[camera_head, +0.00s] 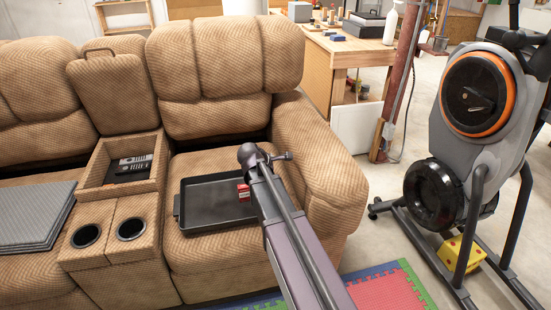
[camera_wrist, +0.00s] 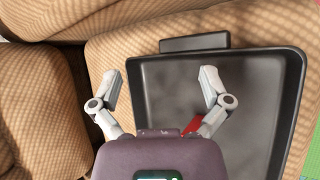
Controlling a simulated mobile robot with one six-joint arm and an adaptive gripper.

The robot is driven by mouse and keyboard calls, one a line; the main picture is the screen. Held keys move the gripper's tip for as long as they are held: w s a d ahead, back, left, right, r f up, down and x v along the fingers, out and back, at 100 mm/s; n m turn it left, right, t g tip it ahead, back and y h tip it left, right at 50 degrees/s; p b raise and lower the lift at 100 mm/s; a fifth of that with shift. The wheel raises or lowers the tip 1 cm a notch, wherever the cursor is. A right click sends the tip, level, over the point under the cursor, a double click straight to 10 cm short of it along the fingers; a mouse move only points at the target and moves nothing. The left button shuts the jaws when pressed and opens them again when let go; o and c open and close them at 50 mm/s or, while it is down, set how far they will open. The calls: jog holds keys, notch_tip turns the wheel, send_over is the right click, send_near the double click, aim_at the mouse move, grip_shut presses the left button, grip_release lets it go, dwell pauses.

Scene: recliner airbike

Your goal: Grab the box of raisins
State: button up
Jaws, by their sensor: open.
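A small red box (camera_head: 243,191), which looks like the box of raisins, is in a black tray (camera_head: 205,222) on the right sofa seat. In the wrist view only a red piece of it (camera_wrist: 192,126) shows, beside the right finger and partly hidden by that finger and my gripper's body. My gripper (camera_wrist: 158,88) is open, with nothing between its fingertips. Its left finger is over the seat outside the tray (camera_wrist: 141,92) and its right finger is over the tray. In the head view my arm passes just right of the box, and the fingers cannot be made out.
The sofa armrest (camera_head: 321,180) is right of the tray. A console with two cup holders (camera_head: 131,229) and an open bin holding remotes (camera_head: 131,165) is on the left. An exercise bike (camera_head: 470,130) and a yellow die (camera_head: 461,252) stand on the right.

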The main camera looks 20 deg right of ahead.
jog(key=s+a+f+m+y, duration=0.1)
jog(key=s+a+f+m, duration=0.1)
jog(key=s, duration=0.2)
jog(key=s+a+f+m+g+y+b, duration=0.1)
jog(key=s+f+m, duration=0.1)
jog(key=s+m, duration=0.1)
jog(key=s+a+f+m+g+y, duration=0.1)
jog(key=s+a+f+m+y, duration=0.1)
jog(key=s, duration=0.3)
jog(key=shift+s+a+m+b, duration=0.15)
jog(key=shift+a+m+b, duration=0.2)
jog(key=shift+m, duration=0.25)
jog(key=s+a+f+m+g+y+b, duration=0.1)
jog(key=s+a+f+m+g+y, duration=0.1)
jog(key=s+a+m, duration=0.3)
jog(key=s+m+y, duration=0.1)
jog(key=s, duration=0.2)
jog(key=shift+s+a, duration=0.15)
jog(key=shift+s, duration=0.2)
